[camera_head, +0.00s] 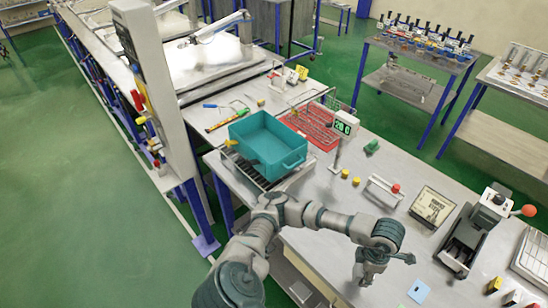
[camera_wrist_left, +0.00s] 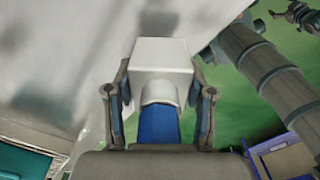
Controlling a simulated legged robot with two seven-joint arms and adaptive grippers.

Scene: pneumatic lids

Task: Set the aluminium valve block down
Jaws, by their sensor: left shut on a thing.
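My left gripper (camera_head: 368,276) hangs over the front part of the grey bench. In the left wrist view its two fingers (camera_wrist_left: 160,112) are shut on the sides of the aluminium valve block (camera_wrist_left: 162,58), a pale box with a round neck and a blue part below it. In the head view I cannot make out the block at the gripper. A pale surface with soft shadows lies behind the block in the wrist view; I cannot tell whether they touch. My right gripper is not clear: an arm of mine shows at the wrist view's upper right.
A teal bin (camera_head: 268,146) stands on the bench beside a red tray (camera_head: 312,127). A green display (camera_head: 343,127), small yellow pieces, a sign (camera_head: 433,206) and a press-like device with a red knob (camera_head: 476,230) are along the bench.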

